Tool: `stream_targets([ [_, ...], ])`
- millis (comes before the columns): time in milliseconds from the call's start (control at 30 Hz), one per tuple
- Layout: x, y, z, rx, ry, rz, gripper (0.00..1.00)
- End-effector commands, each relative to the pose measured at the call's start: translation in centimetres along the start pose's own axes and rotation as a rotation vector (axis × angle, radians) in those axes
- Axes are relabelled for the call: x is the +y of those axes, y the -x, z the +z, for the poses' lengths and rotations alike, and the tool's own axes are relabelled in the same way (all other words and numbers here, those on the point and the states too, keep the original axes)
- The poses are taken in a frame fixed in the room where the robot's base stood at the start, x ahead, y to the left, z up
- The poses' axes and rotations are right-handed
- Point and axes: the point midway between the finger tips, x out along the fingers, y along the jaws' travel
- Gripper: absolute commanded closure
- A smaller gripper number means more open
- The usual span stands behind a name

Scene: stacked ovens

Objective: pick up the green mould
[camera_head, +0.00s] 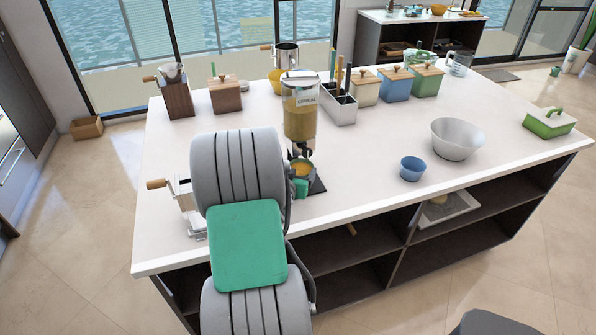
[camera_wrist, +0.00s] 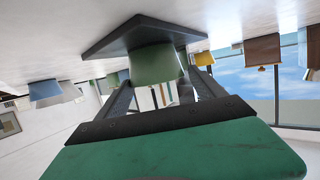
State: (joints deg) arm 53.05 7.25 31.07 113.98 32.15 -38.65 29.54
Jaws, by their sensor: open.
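The green mould (camera_wrist: 155,65) is a small tapered cup standing on the dark base of the cereal dispenser. The wrist view shows it upside down. In the head view the mould (camera_head: 301,167) appears under the spout with something yellow-orange inside, partly hidden by my arm. My gripper (camera_wrist: 158,84) is open, with one finger on each side of the mould. Whether the fingers touch it I cannot tell. In the head view my gripper (camera_head: 300,187) is mostly hidden behind my arm at the dispenser's foot.
The cereal dispenser (camera_head: 301,108) rises right behind the mould. A white hand-cranked device (camera_head: 187,205) stands left of my arm.

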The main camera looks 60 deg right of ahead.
Motion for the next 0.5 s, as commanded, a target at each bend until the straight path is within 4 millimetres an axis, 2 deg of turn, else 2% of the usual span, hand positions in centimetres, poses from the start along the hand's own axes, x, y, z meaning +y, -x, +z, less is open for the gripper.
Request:
stream_targets([
  [167,0.2,-1.6,-0.1,-0.002,0.000,0.002,0.21],
  [400,0.4,-5.3,-0.1,-0.002,0.000,0.001,0.21],
  [500,0.3,-6.0,0.0,-0.001,0.000,0.000,0.21],
])
